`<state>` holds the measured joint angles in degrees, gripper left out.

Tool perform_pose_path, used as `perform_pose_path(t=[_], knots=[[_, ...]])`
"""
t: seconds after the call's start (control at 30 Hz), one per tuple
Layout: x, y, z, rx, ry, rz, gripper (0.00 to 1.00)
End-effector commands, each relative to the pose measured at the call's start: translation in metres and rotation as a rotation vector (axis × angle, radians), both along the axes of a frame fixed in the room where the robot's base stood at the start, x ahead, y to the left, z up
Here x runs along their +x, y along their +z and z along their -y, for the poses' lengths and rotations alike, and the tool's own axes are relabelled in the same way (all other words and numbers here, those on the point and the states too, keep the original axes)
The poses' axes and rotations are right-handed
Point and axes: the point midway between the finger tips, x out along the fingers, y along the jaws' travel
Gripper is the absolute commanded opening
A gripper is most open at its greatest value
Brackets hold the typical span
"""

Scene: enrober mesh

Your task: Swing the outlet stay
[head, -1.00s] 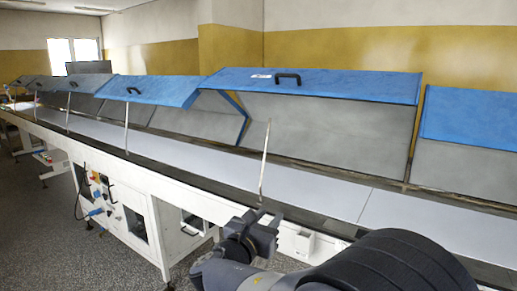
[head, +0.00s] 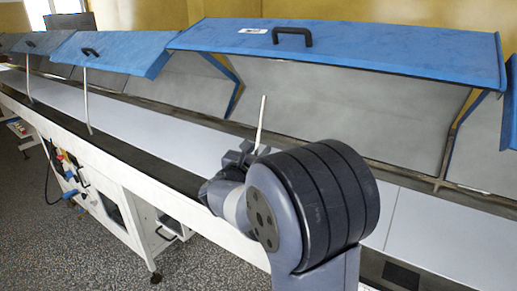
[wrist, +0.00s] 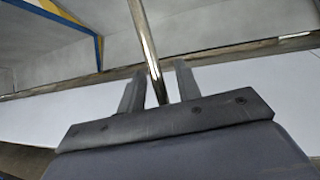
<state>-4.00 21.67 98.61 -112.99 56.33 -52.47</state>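The outlet stay (head: 262,124) is a thin, pale metal rod at the front edge of the line. It leans slightly, its top end free in front of the raised blue lid (head: 350,42). My gripper (head: 243,152) is at the stay's lower part, which my arm and gripper hide in the head view. In the wrist view the stay (wrist: 146,40) runs down between the two fingers of my gripper (wrist: 158,85). The fingers stand apart, with a gap on each side of the rod.
A white conveyor belt (head: 150,120) runs under a row of blue lids. Other thin stays (head: 87,100) stand under lids to the left. A black handle (head: 292,36) sits on the nearest lid. Grey floor (head: 60,235) is free at the lower left.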

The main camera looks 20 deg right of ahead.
Motion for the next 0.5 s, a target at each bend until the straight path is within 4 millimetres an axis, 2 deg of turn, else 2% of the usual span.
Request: perform_pose_path(t=[0.37, 0.5], knots=[[0.0053, -0.0001, 0.0057, 0.000, 0.001, 0.000, 0.32], [0.0051, -0.0002, 0.0056, 0.000, 0.000, 0.000, 0.23]])
